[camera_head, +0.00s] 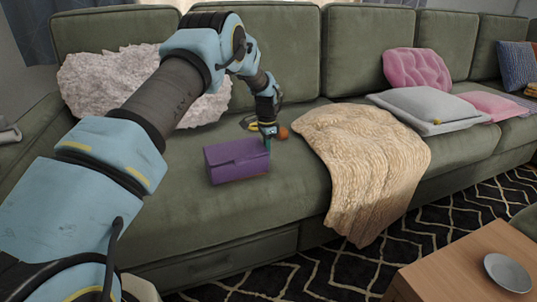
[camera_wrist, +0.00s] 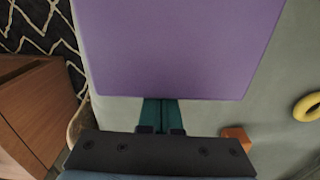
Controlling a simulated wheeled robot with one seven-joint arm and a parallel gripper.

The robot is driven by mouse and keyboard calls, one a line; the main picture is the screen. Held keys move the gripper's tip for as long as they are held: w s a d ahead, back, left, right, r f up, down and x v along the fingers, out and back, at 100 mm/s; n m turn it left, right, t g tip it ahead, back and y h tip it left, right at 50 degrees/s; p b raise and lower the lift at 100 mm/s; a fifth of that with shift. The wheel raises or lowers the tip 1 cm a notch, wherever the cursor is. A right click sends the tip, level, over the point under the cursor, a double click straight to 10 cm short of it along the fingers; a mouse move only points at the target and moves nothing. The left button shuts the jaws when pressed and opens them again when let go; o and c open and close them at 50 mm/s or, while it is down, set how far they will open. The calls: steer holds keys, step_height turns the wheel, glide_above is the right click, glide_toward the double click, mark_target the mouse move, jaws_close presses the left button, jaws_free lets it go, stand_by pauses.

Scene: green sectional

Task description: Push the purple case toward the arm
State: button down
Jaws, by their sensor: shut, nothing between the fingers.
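The purple case (camera_head: 235,163) lies flat on the green sofa seat, left of the tan blanket. In the wrist view its purple face (camera_wrist: 180,45) fills the top middle. My gripper (camera_head: 268,143) points down at the right end of the case. Its teal fingers (camera_wrist: 160,113) are closed together and empty, right at the case's edge; I cannot tell whether they touch it. The sofa's arm (camera_head: 30,150) is at the far left, partly hidden by my own arm.
An orange block (camera_head: 283,132) and a yellow ring (camera_wrist: 307,106) lie behind my gripper. A tan blanket (camera_head: 365,165) drapes over the seat to the right. A fluffy white pillow (camera_head: 120,85) leans on the backrest. Seat left of the case looks clear where visible.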

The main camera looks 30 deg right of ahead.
steer(key=w+a+p, duration=0.1)
steer(key=a+p, duration=0.2)
steer(key=a, duration=0.8)
steer(key=w+a+p, duration=0.2)
steer(key=a+p, duration=0.1)
steer(key=a, duration=0.9)
steer(key=w+a+p, duration=0.1)
steer(key=a+p, duration=0.2)
steer(key=a, duration=0.8)
steer(key=shift+w+a, duration=0.2)
steer(key=shift+w, duration=0.05)
steer(key=shift+d, duration=0.1)
